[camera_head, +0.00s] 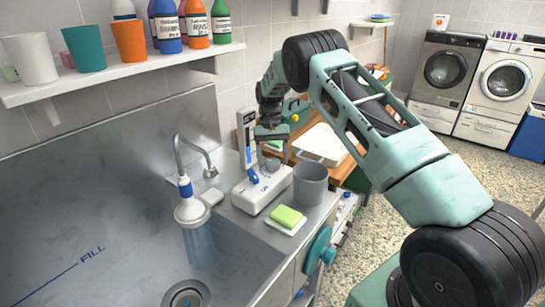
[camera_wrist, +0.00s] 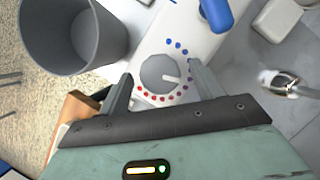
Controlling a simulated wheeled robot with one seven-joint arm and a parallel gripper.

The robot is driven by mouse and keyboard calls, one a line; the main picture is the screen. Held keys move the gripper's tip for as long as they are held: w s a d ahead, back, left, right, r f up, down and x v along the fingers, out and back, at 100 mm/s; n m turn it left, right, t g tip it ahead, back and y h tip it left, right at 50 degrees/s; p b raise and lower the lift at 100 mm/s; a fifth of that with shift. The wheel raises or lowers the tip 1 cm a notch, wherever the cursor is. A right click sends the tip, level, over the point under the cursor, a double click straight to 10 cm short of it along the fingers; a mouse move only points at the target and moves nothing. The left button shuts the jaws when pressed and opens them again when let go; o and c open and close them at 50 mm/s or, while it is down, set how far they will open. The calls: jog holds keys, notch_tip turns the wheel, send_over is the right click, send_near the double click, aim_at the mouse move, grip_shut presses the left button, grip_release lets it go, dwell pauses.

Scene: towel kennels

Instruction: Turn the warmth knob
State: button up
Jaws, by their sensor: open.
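The warmth knob (camera_wrist: 158,73) is a round grey dial with a white pointer mark at its right side. It sits on a white unit (camera_wrist: 150,38), ringed by blue dots above and red dots below. In the head view the white unit (camera_head: 250,199) stands on the metal counter beside the sink. My gripper (camera_wrist: 161,69) is open, with one finger left and one right of the knob in the wrist view. I cannot tell whether the fingers touch it. In the head view my gripper (camera_head: 272,133) is above the unit.
A grey bucket (camera_head: 310,184) stands right of the unit. A green sponge (camera_head: 286,216) lies in front. The tap hose and shower head (camera_head: 191,210) are to the left, over the sink. A blue handle (camera_wrist: 214,12) rises from the unit near the knob.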

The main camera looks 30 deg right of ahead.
jog(key=p+v, duration=0.6)
jog(key=v, duration=1.1)
jog(key=shift+r+p, duration=0.2)
jog(key=shift+p, duration=0.2)
jog(key=shift+d+f, duration=0.1)
jog(key=shift+w, duration=0.1)
